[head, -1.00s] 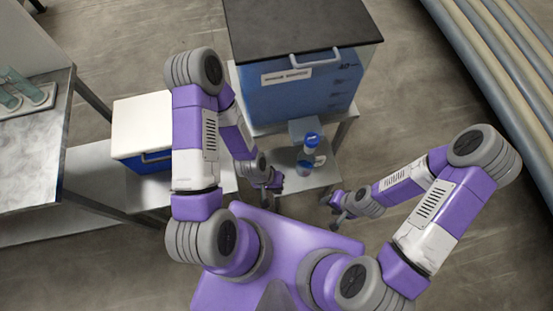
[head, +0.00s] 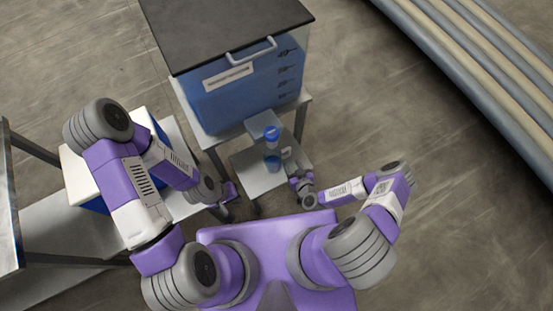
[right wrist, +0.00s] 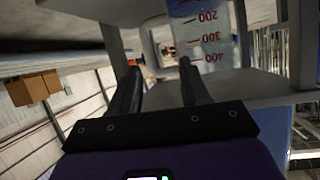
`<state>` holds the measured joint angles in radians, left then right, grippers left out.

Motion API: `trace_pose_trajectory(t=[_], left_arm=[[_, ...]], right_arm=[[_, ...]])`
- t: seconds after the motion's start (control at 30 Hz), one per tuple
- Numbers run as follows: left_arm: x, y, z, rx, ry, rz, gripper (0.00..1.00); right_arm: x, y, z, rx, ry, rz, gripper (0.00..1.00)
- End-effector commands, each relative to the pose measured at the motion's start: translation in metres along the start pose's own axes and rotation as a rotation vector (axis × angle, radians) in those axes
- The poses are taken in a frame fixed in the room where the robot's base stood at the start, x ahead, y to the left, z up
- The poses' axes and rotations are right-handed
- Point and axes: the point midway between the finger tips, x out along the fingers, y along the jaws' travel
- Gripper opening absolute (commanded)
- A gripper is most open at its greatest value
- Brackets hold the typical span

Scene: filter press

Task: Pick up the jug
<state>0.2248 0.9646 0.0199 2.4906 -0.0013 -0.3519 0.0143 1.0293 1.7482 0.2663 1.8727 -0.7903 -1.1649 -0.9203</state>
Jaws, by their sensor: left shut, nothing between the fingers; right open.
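The jug (head: 273,163) stands on a low grey shelf in front of the blue tank in the head view. It looks clear with blue in it, and a pale handle is on its right side. My left gripper (head: 232,194) is shut and empty, left of the shelf.
The blue tank (head: 250,98) with a dark top and front handle stands behind the jug. A blue part (head: 271,132) sits just above the jug. A white-lidded box (head: 92,185) is at left. Pipes (head: 480,75) run along the upper right. Floor to the right is clear.

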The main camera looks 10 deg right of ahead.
Motion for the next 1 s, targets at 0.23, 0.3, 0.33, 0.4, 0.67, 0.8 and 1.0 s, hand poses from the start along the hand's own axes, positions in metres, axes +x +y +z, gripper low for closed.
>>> trace_pose_trajectory(t=[0.23, 0.3, 0.33, 0.4, 0.67, 0.8, 1.0], left_arm=[[0.006, -0.002, 0.0, 0.0, 0.0, 0.0, 0.0], [0.008, -0.003, 0.0, 0.0, 0.0, 0.0, 0.0], [0.009, -0.004, -0.001, 0.0, 0.0, 0.0, 0.0], [0.012, -0.005, -0.001, 0.0, 0.0, 0.0, 0.0], [0.025, -0.009, -0.001, 0.0, 0.0, 0.0, 0.0], [0.026, -0.01, -0.001, 0.0, 0.0, 0.0, 0.0], [0.025, -0.009, -0.001, 0.0, 0.0, 0.0, 0.0]], right_arm=[[0.015, 0.008, 0.002, -0.03, 0.047, 0.05, 0.46], [0.023, 0.009, 0.001, -0.029, 0.046, 0.05, 0.46], [0.026, 0.009, 0.001, -0.029, 0.045, 0.05, 0.46], [0.034, 0.012, -0.001, -0.028, 0.045, 0.05, 0.46], [0.07, 0.018, -0.005, -0.027, 0.043, 0.048, 0.46], [0.076, 0.018, -0.006, -0.027, 0.043, 0.047, 0.46], [0.076, 0.018, -0.007, -0.027, 0.042, 0.047, 0.43]])
